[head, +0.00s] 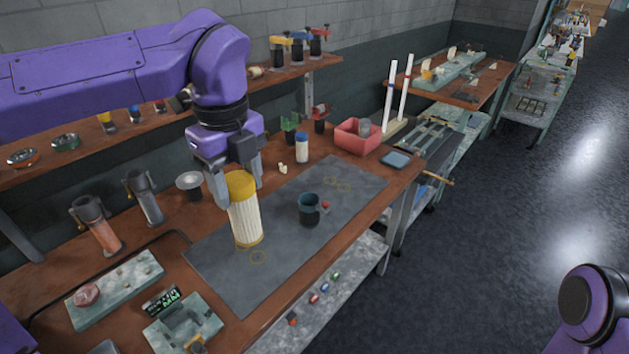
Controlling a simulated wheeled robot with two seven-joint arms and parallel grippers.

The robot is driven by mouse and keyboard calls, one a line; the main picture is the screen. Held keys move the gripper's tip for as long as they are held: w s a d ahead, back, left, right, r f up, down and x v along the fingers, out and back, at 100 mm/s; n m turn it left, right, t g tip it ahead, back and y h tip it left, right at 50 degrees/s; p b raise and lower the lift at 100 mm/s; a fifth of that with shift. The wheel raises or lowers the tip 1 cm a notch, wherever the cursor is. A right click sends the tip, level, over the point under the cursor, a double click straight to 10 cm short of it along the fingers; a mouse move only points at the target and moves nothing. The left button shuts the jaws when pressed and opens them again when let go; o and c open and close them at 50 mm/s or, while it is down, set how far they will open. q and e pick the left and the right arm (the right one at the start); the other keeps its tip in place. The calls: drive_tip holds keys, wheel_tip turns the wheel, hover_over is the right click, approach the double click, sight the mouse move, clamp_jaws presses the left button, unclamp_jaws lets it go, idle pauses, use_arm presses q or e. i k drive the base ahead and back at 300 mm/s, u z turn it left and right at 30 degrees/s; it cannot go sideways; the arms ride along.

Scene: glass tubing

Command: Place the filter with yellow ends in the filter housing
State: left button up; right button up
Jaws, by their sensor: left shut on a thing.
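My left gripper (233,182) points down over the workbench and is shut on the filter with yellow ends (245,215). The filter is a white pleated cylinder, held roughly upright with a slight tilt; its lower end is over the grey mat, and I cannot tell if it touches. My right gripper is not in view; only a purple part of my right arm shows at the lower right.
The grey mat (350,190) has bare room around the housing. A red bin (358,137), a white bottle with a blue cap (302,148) and a dark tray (396,160) stand behind. Pale green blocks (184,322) lie at front left. The bench's right edge drops to the floor.

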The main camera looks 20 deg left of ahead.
sight(309, 220)
drive_tip(key=i, duration=1.05)
